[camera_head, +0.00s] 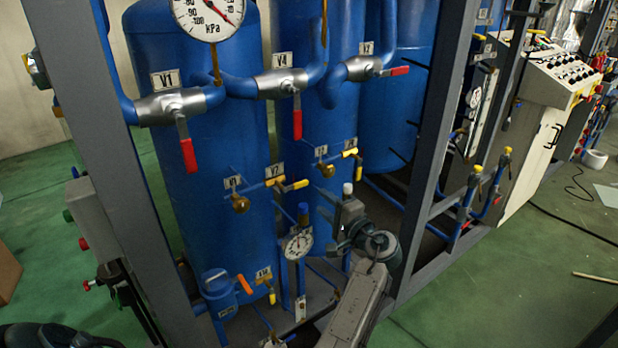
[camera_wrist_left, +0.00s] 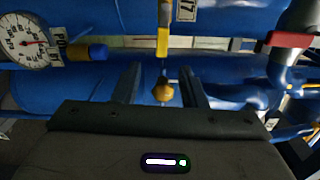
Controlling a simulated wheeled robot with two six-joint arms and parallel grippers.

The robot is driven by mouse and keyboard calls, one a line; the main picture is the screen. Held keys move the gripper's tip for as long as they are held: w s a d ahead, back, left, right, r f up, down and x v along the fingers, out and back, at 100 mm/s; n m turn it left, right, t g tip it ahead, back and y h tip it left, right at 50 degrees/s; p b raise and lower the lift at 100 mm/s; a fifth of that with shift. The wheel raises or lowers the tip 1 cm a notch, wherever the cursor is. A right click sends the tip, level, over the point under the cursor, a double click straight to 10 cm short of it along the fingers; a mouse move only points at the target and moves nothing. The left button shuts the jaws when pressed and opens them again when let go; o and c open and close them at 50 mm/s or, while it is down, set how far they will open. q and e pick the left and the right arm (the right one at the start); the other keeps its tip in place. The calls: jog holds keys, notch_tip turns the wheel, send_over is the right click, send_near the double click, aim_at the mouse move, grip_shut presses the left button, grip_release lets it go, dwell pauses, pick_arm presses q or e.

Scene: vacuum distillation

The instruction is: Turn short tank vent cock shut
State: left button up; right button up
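A small brass valve (camera_head: 327,171) with a tag (camera_head: 321,151) sits on the front of the middle blue tank (camera_head: 318,110); which tag belongs to the vent cock I cannot read surely. My left gripper (camera_head: 326,217) is just in front of and below it, apart from it as far as I can see. In the left wrist view, its two fingers (camera_wrist_left: 160,88) are open with a brass knob (camera_wrist_left: 162,92) seen between them; contact cannot be told. A yellow handle (camera_wrist_left: 163,42) by a V7 tag (camera_wrist_left: 186,10) is beyond the fingers.
Another brass valve (camera_head: 240,204) and a yellow handle (camera_head: 296,185) are to the left. A small gauge (camera_head: 297,245) with a blue-capped pipe stands close by the gripper. Red-handled valves (camera_head: 297,118) hang above. A grey frame post (camera_head: 432,140) rises to the right.

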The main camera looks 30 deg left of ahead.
aim_at(302, 185)
pick_arm(q)
jog(key=p+x, duration=0.1)
jog(key=x, duration=0.2)
jog(key=p+x, duration=0.2)
jog(key=x, duration=0.1)
jog(key=p+x, duration=0.1)
jog(key=x, duration=0.2)
jog(key=shift+s+a+r, duration=0.1)
jog(key=shift+a+r, duration=0.1)
jog(key=shift+r, duration=0.15)
jog(key=shift+w+a+f+p, duration=0.2)
jog(key=shift+w+a+p, duration=0.15)
jog(key=shift+a, duration=0.35)
jog(key=shift+c, duration=0.5)
grip_shut()
